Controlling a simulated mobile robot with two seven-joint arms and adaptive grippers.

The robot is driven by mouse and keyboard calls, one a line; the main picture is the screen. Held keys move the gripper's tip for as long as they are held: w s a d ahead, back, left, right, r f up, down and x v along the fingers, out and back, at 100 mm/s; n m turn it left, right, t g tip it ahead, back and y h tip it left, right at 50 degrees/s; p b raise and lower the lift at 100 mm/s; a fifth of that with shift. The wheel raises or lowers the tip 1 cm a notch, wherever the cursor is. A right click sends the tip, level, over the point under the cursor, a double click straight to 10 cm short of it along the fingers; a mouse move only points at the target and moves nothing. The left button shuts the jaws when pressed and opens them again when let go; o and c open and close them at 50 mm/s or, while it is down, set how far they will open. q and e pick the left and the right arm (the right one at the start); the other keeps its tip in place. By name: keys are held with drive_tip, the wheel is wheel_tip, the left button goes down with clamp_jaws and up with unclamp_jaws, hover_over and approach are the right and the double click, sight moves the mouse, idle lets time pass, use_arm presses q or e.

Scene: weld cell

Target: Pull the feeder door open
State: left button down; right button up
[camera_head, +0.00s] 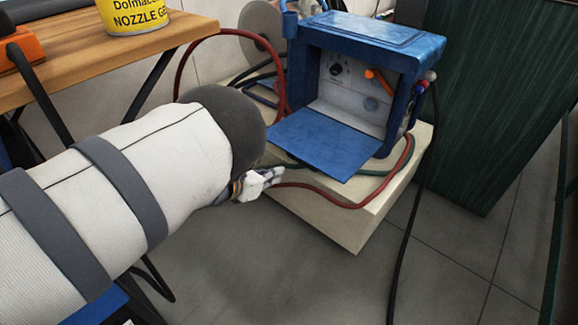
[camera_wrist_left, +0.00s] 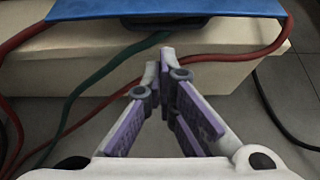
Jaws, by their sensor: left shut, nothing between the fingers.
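The blue wire feeder (camera_head: 376,33) stands on a pale block. Its door (camera_head: 328,141) is a flat blue panel hinged at the bottom, lowered outward to about horizontal, so the grey control panel (camera_head: 345,85) inside shows. My left gripper (camera_head: 276,176) is just in front of and below the door's left front corner, apart from it as far as I can tell. In the left wrist view the door's front edge (camera_wrist_left: 190,13) crosses the top, beyond the fingertips. The left fingers (camera_wrist_left: 160,60) are shut together, with nothing between them. My right gripper is not in view.
Red and green hoses (camera_head: 345,201) run over the pale block (camera_head: 350,233) below the door. A wooden table (camera_head: 75,72) with a yellow can (camera_head: 135,15) stands at left. A dark green panel (camera_head: 490,100) stands at right. The floor in front is mostly clear.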

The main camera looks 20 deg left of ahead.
use_arm(q)
drive_tip(key=b+x, duration=0.2)
drive_tip(key=x, duration=0.2)
drive_tip(key=b+x, duration=0.3)
drive_tip(key=x, duration=0.2)
drive_tip(key=shift+s+f, duration=0.1)
drive_tip(key=shift+f, duration=0.3)
drive_tip(key=shift+w+d, duration=0.15)
drive_tip(key=shift+w, duration=0.2)
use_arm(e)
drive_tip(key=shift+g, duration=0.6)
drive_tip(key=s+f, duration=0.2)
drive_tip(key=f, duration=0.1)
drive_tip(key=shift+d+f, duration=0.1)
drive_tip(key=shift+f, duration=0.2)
